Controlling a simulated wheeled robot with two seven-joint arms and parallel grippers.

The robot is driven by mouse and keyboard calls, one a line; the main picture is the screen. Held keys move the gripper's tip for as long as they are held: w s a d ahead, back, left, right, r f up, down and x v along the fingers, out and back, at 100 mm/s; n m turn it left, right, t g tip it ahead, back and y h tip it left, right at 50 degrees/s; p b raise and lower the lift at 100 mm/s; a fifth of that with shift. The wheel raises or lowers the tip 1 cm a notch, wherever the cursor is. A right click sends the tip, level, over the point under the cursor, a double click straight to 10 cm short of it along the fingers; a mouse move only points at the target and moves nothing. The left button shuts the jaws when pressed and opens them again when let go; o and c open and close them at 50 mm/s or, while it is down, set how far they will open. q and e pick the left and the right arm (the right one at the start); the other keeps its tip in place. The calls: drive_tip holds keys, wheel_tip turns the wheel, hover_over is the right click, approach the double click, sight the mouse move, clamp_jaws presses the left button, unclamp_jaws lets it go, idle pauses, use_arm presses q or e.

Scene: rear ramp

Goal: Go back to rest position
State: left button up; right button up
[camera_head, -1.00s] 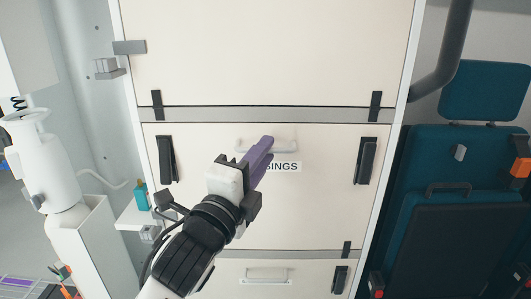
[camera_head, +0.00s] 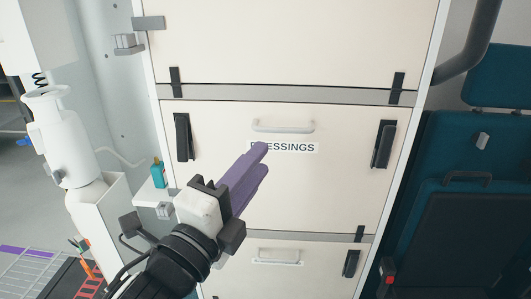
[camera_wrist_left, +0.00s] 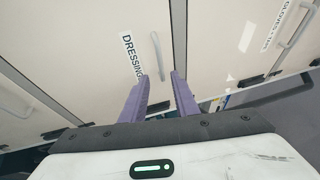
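My left gripper (camera_head: 263,158) has purple fingers and is in front of the DRESSINGS drawer (camera_head: 340,190), below its handle (camera_head: 283,126). The fingertips cover part of the label in the head view. In the left wrist view the fingers (camera_wrist_left: 160,76) stand apart with nothing between them. The drawer handle (camera_wrist_left: 157,55) shows beyond them, and the gripper is clear of it. The drawer front looks flush with the cabinet. My right gripper is in neither view.
A white side shelf (camera_head: 152,196) with a small teal bottle (camera_head: 158,174) is left of the drawers. A teal seat (camera_head: 470,220) stands at the right. Another handle (camera_head: 279,262) is on the drawer below. Floor shows at the lower left.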

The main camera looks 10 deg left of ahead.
use_arm(q)
drive_tip(key=shift+s+a, duration=0.1)
drive_tip(key=shift+s, duration=0.15)
wheel_tip(320, 180, down, 24)
drive_tip(key=s+a+n+g+y+p, duration=0.1)
drive_tip(key=s+n+g+p, duration=0.15)
drive_tip(key=n+g, duration=0.55)
drive_tip(key=s+a+f+n+g+y+p, duration=0.1)
drive_tip(key=s+a+f+n+g, duration=0.1)
drive_tip(key=s+f+n, duration=0.9)
drive_tip(key=s+f, duration=0.4)
drive_tip(key=f, duration=0.3)
drive_tip(key=shift+s+a+f+g, duration=0.2)
drive_tip(key=shift+a+g, duration=0.1)
drive_tip(key=shift+a, duration=0.1)
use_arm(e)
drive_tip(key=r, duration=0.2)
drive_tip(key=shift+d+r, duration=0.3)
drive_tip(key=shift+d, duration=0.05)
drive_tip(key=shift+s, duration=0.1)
